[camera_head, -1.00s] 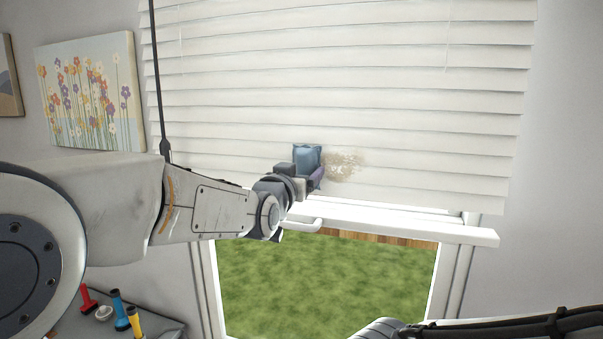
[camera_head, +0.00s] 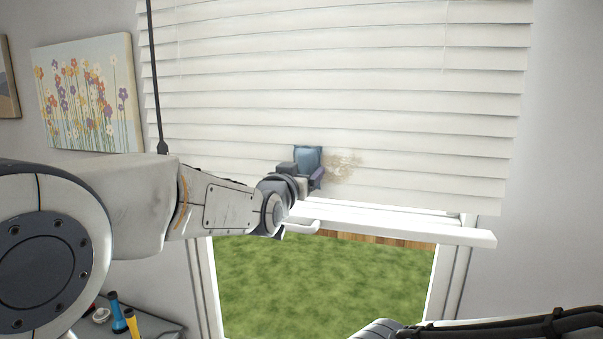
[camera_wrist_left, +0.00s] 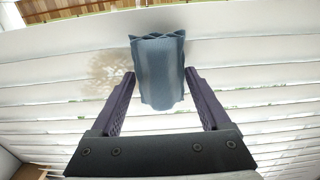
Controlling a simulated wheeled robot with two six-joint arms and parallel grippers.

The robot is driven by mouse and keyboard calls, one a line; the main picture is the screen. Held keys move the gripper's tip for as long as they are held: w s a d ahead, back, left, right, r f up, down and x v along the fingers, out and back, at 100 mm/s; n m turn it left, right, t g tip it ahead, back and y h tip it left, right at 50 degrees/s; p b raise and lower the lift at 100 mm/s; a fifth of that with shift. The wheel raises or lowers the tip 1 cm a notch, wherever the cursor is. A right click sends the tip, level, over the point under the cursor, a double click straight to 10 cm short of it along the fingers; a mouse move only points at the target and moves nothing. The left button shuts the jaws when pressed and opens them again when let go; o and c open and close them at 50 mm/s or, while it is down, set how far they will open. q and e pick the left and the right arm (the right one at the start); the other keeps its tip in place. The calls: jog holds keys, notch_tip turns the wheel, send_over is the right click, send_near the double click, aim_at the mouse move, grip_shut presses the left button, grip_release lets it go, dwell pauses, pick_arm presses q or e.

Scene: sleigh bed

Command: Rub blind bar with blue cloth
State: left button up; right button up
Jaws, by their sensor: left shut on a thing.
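My left gripper (camera_head: 305,178) is shut on a folded blue cloth (camera_head: 308,158) at the lower slats of the white blind. In the left wrist view the blue cloth (camera_wrist_left: 159,70) stands between the two purple fingers (camera_wrist_left: 160,100), its far end at the blind slats. I cannot tell if it touches them. A brown stain (camera_head: 344,167) marks the slats just right of the cloth; the stain also shows in the left wrist view (camera_wrist_left: 112,72). The white blind bar (camera_head: 420,222) runs below the slats. My right gripper is not in view; only part of that arm shows at the bottom right.
A window with grass (camera_head: 320,285) behind it opens below the blind. A dark wand (camera_head: 156,90) hangs at the blind's left. A flower painting (camera_head: 88,95) hangs on the left wall. A grey surface with a blue flashlight (camera_head: 117,312) and other items is at the bottom left.

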aim_at(352, 171)
pick_arm(q)
jog(key=shift+s+d, duration=0.3)
jog(key=shift+d, duration=0.5)
jog(key=shift+s+d+r+p, duration=0.1)
jog(key=shift+s+d+p, duration=0.15)
jog(key=shift+d, duration=0.45)
jog(key=shift+s+d+f+p, duration=0.15)
jog(key=shift+d+p, duration=0.15)
jog(key=shift+d, duration=0.35)
jog(key=shift+s+d+r+p, duration=0.2)
jog(key=shift+d+p, duration=0.1)
jog(key=shift+d, duration=0.4)
jog(key=shift+s+d+p, duration=0.25)
jog(key=shift+d+p, duration=0.1)
jog(key=shift+d, duration=0.35)
jog(key=shift+s+d+p, duration=0.2)
jog(key=shift+d+p, duration=0.1)
jog(key=shift+d, duration=0.35)
jog(key=shift+s+d+p, duration=0.25)
jog(key=shift+d+p, duration=0.1)
jog(key=shift+d, duration=0.35)
